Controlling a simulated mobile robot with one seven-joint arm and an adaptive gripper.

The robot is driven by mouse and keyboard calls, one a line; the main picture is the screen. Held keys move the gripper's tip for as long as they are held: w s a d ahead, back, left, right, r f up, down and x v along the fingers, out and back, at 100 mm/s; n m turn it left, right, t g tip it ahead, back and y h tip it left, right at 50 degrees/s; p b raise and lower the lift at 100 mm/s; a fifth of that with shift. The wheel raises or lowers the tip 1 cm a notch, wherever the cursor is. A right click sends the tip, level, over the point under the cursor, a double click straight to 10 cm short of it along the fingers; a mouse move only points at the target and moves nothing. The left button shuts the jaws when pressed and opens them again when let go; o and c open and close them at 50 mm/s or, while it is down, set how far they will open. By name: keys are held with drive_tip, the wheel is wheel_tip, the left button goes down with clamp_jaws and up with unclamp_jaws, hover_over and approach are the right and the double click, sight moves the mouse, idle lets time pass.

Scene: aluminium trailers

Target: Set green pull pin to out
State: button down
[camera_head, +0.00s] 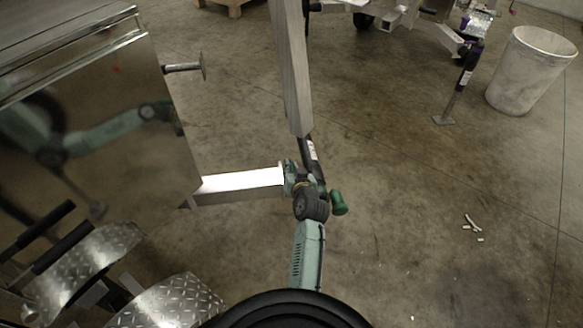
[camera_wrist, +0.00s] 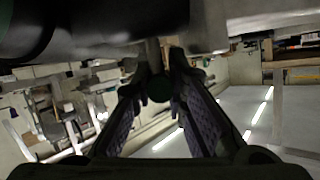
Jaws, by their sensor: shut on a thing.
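The green pull pin shows in the wrist view as a dark green round knob (camera_wrist: 158,89) between the tips of my gripper (camera_wrist: 160,76). The fingers are shut on it from both sides. Its shaft runs up toward a grey metal part above. In the head view my pale green arm reaches the end of the trailer's aluminium beam (camera_head: 240,184), where a green fitting (camera_head: 291,177) sits by a black jack tube (camera_head: 314,156). My wrist hides the fingertips and the pin there. How far out the pin is cannot be told.
A green cylindrical handle (camera_head: 338,203) is just right of my wrist. A shiny metal trailer box (camera_head: 90,130) fills the left, with diamond-plate fenders (camera_head: 85,265) below. A white bin (camera_head: 530,70) stands far right. The concrete floor on the right is mostly clear.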

sight(292, 166)
wheel_tip(292, 166, up, 4)
drive_tip(key=p, duration=0.2)
drive_tip(key=shift+d+p, duration=0.15)
drive_tip(key=shift+p, duration=0.15)
drive_tip(key=c, duration=1.9)
unclamp_jaws()
drive_tip(key=shift+r, duration=0.1)
drive_tip(key=o, duration=0.3)
drive_tip(key=shift+o, duration=0.2)
drive_tip(key=v, duration=1.2)
